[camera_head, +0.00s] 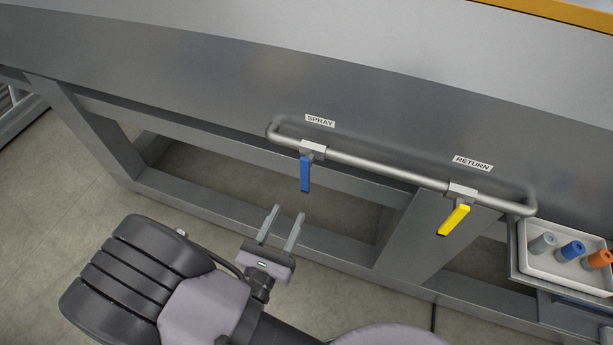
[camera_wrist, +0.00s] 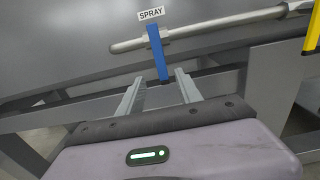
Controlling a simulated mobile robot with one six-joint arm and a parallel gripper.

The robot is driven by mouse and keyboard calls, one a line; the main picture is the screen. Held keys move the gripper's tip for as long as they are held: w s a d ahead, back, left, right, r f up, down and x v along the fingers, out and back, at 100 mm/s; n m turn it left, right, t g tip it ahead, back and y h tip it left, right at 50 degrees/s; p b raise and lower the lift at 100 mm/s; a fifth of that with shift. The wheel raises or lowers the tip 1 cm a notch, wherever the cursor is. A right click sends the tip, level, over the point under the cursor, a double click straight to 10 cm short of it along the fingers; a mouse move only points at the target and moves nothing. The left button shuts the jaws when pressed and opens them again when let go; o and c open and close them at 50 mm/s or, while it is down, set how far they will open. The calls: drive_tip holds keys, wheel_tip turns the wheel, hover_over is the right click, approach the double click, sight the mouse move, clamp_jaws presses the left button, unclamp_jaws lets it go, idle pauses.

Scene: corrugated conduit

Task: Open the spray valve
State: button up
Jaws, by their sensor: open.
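The spray valve's blue handle (camera_head: 305,174) hangs down from a metal valve body (camera_head: 313,149) on a grey pipe, under a label reading SPRAY (camera_head: 320,121). In the wrist view the blue handle (camera_wrist: 157,52) stands just beyond and between the two finger tips, with its lower end near them. My gripper (camera_head: 284,212) is open and empty, its two fingers pointing toward the handle, below and left of it in the head view. The fingers look apart from the handle. My gripper also shows in the wrist view (camera_wrist: 159,76).
A yellow handle (camera_head: 453,220) hangs from the same pipe (camera_head: 385,167) at right, under a RETURN label (camera_head: 472,163). A white tray (camera_head: 535,270) with grey, blue and orange cylinders sits at far right. Grey frame beams run below and behind the handles.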

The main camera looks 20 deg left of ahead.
sight(304, 181)
drive_tip(key=w, duration=0.3)
drive_tip(key=w+b, duration=0.1)
drive_tip(key=w, duration=0.3)
drive_tip(key=w+d+b, duration=0.1)
drive_tip(key=w, duration=0.2)
drive_tip(key=shift+w+f, duration=0.1)
drive_tip(key=shift+w, duration=0.75)
drive_tip(key=shift+c, duration=0.4)
clamp_jaws()
